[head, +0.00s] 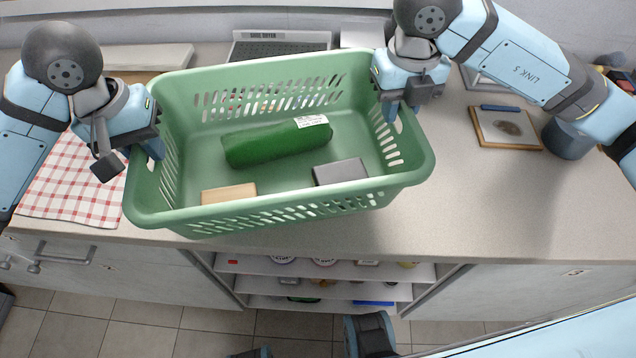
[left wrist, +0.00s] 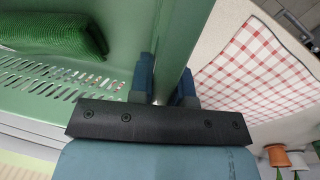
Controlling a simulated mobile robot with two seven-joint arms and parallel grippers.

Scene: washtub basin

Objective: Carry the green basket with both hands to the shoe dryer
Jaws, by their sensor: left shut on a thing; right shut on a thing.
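The green basket (head: 290,211) is at the front middle of the counter in the head view, slightly tilted in the picture. It holds a dark green roll (head: 277,146) with a white label, a grey block (head: 340,172) and a tan block (head: 228,193). My left gripper (head: 148,152) is shut on the basket's left rim; in the left wrist view its fingers (left wrist: 168,95) straddle the green wall. My right gripper (head: 403,100) is shut on the basket's right rim. The shoe dryer (head: 278,45), a labelled grey unit with a slatted top, stands behind the basket, partly hidden by it.
A red checked cloth (head: 75,180) lies left of the basket. A framed item (head: 506,128) with a blue bar lies to the right. A white box (head: 362,35) stands beside the dryer. Open shelves (head: 320,268) lie below the counter.

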